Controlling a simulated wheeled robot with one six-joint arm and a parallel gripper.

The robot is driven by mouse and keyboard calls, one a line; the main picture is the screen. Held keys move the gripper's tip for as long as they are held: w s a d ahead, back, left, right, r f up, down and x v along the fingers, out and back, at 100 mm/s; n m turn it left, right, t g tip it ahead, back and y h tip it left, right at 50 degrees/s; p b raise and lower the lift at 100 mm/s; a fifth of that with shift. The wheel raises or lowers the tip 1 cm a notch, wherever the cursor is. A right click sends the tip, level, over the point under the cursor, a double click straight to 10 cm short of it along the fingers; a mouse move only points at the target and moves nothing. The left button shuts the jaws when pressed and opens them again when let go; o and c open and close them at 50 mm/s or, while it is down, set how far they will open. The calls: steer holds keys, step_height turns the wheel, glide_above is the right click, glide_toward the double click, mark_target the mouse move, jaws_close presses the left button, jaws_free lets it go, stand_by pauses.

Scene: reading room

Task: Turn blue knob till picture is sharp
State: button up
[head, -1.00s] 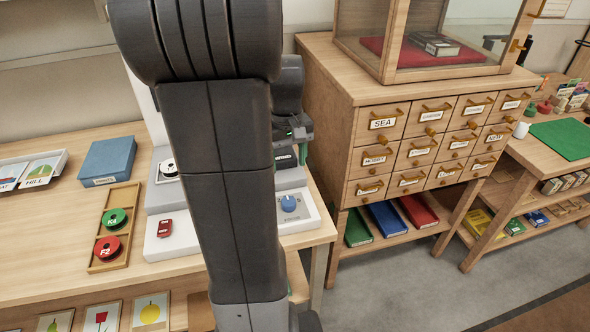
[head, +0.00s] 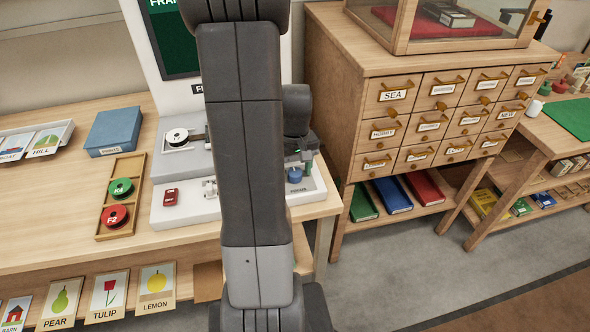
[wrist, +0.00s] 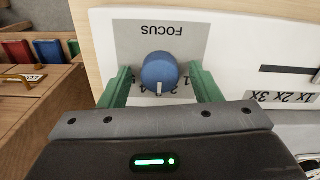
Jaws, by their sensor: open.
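The blue knob (head: 295,175) is at the right front of the white reader machine (head: 185,213), above the label FOCUS. In the wrist view the blue knob (wrist: 159,71) sits on a grey dial plate with numbers, and its white pointer line faces my gripper. My gripper (wrist: 160,84) is open, with one green finger on each side of the knob and a gap on both sides. In the head view my gripper (head: 299,163) is at the knob, partly hidden by my arm. The screen (head: 170,40) is dark green and mostly hidden; only part of a word shows.
Left of the machine are a wooden tray (head: 121,231) with a green and a red reel, and a blue box (head: 113,131). A drawer cabinet (head: 352,100) stands close to the right of the machine.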

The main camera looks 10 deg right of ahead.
steer(key=shift+c, duration=0.5)
steer(key=c, duration=0.9)
steer(key=shift+m, duration=2.9)
steer(key=o, duration=1)
